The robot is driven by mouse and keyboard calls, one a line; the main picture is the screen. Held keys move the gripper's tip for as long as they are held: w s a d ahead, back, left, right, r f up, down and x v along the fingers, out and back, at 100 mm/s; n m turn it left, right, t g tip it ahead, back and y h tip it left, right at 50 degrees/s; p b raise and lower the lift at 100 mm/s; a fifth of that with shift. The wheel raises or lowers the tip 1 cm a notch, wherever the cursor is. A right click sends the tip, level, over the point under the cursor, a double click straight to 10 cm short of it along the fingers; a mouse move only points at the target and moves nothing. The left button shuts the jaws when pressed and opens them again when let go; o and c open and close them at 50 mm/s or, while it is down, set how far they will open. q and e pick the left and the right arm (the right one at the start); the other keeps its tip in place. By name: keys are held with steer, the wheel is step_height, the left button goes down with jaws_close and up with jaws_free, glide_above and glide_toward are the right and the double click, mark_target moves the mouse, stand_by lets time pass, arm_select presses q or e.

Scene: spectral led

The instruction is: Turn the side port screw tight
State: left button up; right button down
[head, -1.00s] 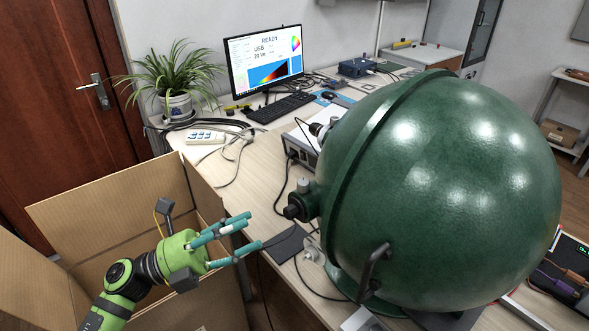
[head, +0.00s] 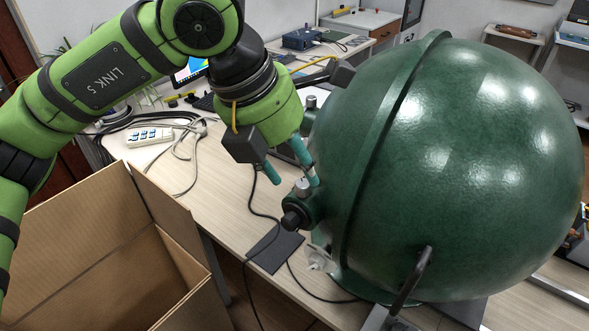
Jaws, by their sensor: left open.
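The large dark green sphere (head: 470,170) stands on the table at the right. Its side port (head: 309,208) sticks out to the left and ends in a black knob (head: 292,219). A small silver screw (head: 303,186) stands up on top of the port. My left gripper (head: 292,175) is open, its teal fingertips pointing down on the left and right of the screw, just above it. I cannot tell whether a finger touches it. The right gripper is out of view.
An open cardboard box (head: 120,255) is at the lower left. A black handle (head: 415,278) juts from the sphere's front. A power strip (head: 149,137) and loose cables lie on the table (head: 225,180). A black pad (head: 273,249) lies below the port.

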mark_target(302, 183)
arm_select(q)
steer(key=shift+t+y, duration=0.3)
steer(key=shift+y, duration=0.1)
steer(key=p+x, duration=0.1)
steer(key=x, duration=0.1)
steer(key=w+p+x, duration=0.1)
steer(key=x, duration=0.2)
steer(key=shift+a, duration=0.2)
steer(key=shift+w+d+f, duration=0.1)
steer(key=shift+f, duration=0.4)
steer(key=shift+c, duration=0.4)
jaws_close()
